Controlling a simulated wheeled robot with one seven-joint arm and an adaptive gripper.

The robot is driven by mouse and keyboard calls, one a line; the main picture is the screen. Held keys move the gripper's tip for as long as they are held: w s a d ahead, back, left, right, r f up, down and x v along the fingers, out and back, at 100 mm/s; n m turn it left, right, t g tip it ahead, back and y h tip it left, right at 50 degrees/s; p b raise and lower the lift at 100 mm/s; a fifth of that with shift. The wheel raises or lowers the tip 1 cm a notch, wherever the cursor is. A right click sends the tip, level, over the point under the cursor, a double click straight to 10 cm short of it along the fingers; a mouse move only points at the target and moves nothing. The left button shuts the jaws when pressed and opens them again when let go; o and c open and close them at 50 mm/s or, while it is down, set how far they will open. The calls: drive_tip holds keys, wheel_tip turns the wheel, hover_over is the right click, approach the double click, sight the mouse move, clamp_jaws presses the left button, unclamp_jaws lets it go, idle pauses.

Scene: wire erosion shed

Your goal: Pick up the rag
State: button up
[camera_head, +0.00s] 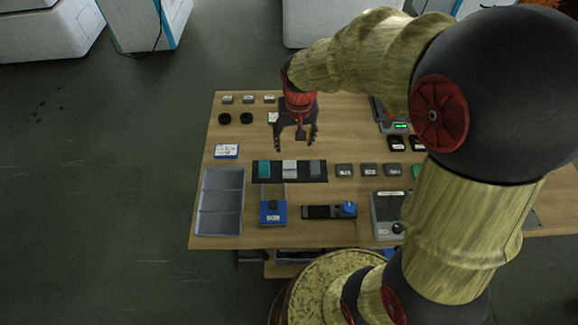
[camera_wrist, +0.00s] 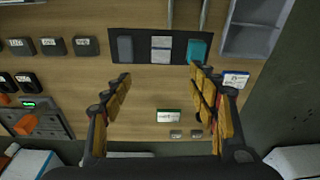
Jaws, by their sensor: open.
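No item plainly reads as a rag. On a dark mat (camera_head: 277,172) lie three small flat pieces that may be cloth: a teal piece (camera_head: 264,168), a whitish piece (camera_head: 290,168) and a grey piece (camera_head: 315,168). In the wrist view the teal piece (camera_wrist: 199,50) is on the right, the whitish piece (camera_wrist: 161,49) in the middle and the grey piece (camera_wrist: 125,48) on the left. My gripper (camera_head: 295,149) is open and empty, above the table just behind the mat. Its fingers (camera_wrist: 160,75) show apart in the wrist view, with bare table between them.
A grey tray (camera_head: 221,203) stands at the table's left. A labelled card box (camera_head: 227,151) lies left.

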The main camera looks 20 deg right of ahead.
drive_tip(key=m+g, duration=0.1)
drive_tip(key=g, duration=0.1)
hover_over(290, 167)
wheel_tip(290, 167, down, 13)
drive_tip(key=shift+r, duration=0.1)
drive_tip(key=shift+a+f+b, duration=0.1)
drive_tip(key=shift+f+b, duration=0.9)
drive_tip(key=shift+f, duration=1.85)
drive_tip(key=shift+r, duration=0.1)
drive_tip(key=c, duration=1.1)
drive_tip(key=shift+c, duration=0.2)
